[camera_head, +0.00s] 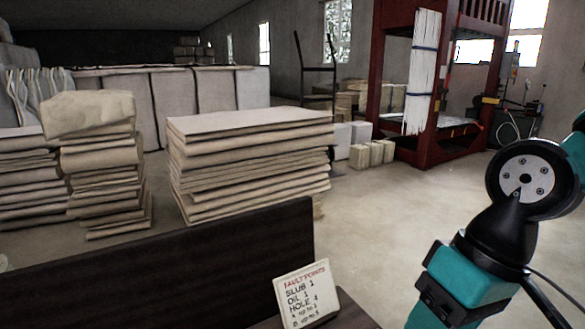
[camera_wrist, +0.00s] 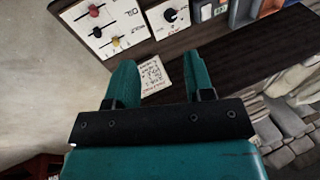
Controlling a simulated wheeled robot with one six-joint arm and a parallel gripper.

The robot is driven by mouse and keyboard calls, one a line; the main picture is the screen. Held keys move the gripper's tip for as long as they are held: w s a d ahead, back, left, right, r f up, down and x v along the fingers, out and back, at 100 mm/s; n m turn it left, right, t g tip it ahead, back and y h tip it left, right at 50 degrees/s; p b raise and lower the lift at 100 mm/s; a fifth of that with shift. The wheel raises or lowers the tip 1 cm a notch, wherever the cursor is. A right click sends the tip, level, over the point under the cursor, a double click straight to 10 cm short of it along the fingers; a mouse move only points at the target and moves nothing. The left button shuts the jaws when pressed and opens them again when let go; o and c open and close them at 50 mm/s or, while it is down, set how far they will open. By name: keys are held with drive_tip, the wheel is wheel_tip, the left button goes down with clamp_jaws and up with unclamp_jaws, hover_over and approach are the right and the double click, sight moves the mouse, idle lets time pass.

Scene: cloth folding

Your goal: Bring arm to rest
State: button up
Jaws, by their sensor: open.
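My gripper (camera_wrist: 158,82) shows in the wrist view as two teal fingers spread apart, with nothing between them but the view of a small card lying beyond. It is open and empty. In the head view my teal and black arm stands at the right, and its fingertips are not in that frame. The lettered card (camera_head: 306,295), headed "FAULT POINTS", leans at the bottom centre of the head view. The same card (camera_wrist: 152,76) shows past the fingers in the wrist view.
A dark wooden board (camera_head: 170,270) runs along the front left. Stacks of folded cloth (camera_head: 250,165) stand behind it. A red frame (camera_head: 440,140) stands at the back right. In the wrist view, panels with knobs (camera_wrist: 105,22) lie at the upper left. The concrete floor (camera_head: 400,200) is clear.

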drive_tip(key=s+a+r+n, duration=0.1)
drive_tip(key=s+r+n, duration=0.1)
drive_tip(key=s+n, duration=0.15)
wheel_tip(320, 180, up, 24)
drive_tip(key=m+p, duration=0.1)
drive_tip(key=p, duration=2.3)
drive_tip(key=shift+f, duration=0.2)
drive_tip(key=shift+s+a, duration=0.1)
drive_tip(key=shift+a, duration=0.1)
